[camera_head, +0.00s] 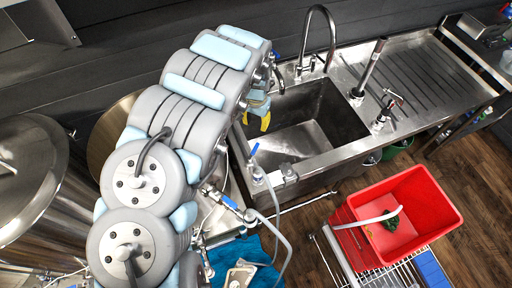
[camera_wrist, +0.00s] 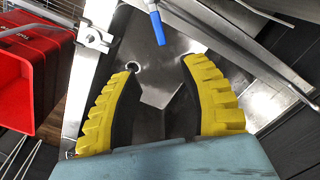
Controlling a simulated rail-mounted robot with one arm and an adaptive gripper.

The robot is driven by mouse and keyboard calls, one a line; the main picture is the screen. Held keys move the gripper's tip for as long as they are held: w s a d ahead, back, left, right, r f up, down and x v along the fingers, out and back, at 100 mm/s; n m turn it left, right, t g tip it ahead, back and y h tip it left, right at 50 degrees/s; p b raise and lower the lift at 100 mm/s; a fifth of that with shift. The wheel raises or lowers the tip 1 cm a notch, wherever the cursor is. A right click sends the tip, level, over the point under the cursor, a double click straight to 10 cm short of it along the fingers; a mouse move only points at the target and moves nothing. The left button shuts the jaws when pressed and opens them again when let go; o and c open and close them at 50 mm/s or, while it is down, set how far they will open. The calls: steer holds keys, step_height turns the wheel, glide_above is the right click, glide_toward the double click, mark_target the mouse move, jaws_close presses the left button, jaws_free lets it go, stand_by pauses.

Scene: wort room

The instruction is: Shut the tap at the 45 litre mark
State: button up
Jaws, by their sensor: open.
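My gripper (camera_head: 256,118) hangs over the left part of the sink in the head view. In the wrist view its two yellow ribbed fingers (camera_wrist: 160,68) are spread apart with nothing between them. A tap with a blue lever (camera_head: 254,149) stands at the front left edge of the sink. In the wrist view a blue lever (camera_wrist: 158,28) points down just beyond the fingertips, apart from them. A second blue-handled valve (camera_head: 229,201) sits lower, with a pale hose (camera_head: 283,238) near it. I cannot make out any litre mark.
A steel sink (camera_head: 340,120) has a tall curved faucet (camera_head: 331,40) behind it. A red tub (camera_head: 435,190) stands at the front right, with a pale hose end and a dark green clump inside; it shows left in the wrist view. A large steel vessel (camera_head: 35,160) stands at left.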

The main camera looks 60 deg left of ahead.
glide_above(256, 147)
step_height(256, 147, down, 4)
steer(key=shift+w+a+f, duration=0.1)
steer(key=shift+f, duration=4.65)
steer(key=shift+f+p, duration=0.3)
steer(key=shift+f, duration=0.45)
jaws_close()
